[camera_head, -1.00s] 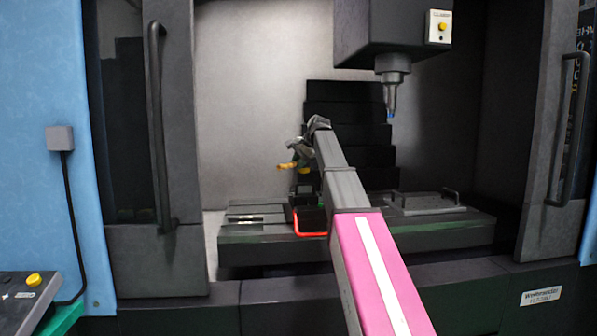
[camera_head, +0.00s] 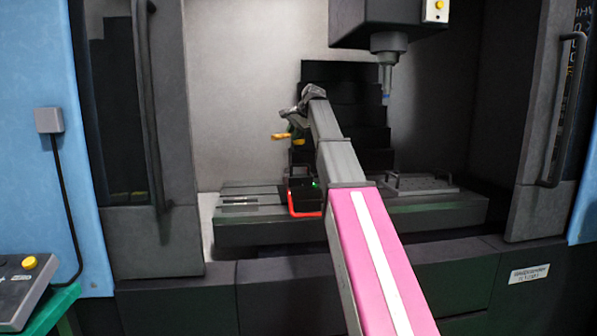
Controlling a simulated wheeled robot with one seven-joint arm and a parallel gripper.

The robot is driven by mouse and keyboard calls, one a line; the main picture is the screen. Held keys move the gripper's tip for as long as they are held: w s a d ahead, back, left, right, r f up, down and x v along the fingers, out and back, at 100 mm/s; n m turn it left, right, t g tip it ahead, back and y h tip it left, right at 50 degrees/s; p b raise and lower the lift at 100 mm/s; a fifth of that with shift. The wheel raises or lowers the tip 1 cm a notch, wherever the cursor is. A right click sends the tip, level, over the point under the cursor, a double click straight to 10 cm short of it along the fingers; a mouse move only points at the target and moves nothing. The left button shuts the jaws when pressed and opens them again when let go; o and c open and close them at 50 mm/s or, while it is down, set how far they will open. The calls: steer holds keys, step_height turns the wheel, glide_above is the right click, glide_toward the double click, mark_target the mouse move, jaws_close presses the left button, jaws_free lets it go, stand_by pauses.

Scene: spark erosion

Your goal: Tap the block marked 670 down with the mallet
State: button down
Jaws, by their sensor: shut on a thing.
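My gripper (camera_head: 293,125) is up at the far end of my arm, above the machine bed, seen small and partly hidden by its own wrist. It is shut on what looks like the mallet, of which an orange-yellow part (camera_head: 282,136) sticks out to the left. A dark vise-like fixture (camera_head: 303,194) with a red handle sits on the bed below the gripper, with a clear gap between them. My arm hides part of its right side. I cannot make out the block marked 670 or any number.
The machine bed (camera_head: 245,232) runs across below. A plate with a handle (camera_head: 420,184) lies on its right part. The spindle head (camera_head: 387,45) hangs at the upper right. Door frames with handles (camera_head: 155,110) stand at both sides. A control panel (camera_head: 22,285) is at the lower left.

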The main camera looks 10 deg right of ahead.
stand_by(0.4)
step_height(320, 180, down, 10)
steer(key=shift+s+r, duration=0.15)
steer(key=shift+r, duration=0.6)
step_height(320, 180, up, 5)
steer(key=shift+f, duration=0.2)
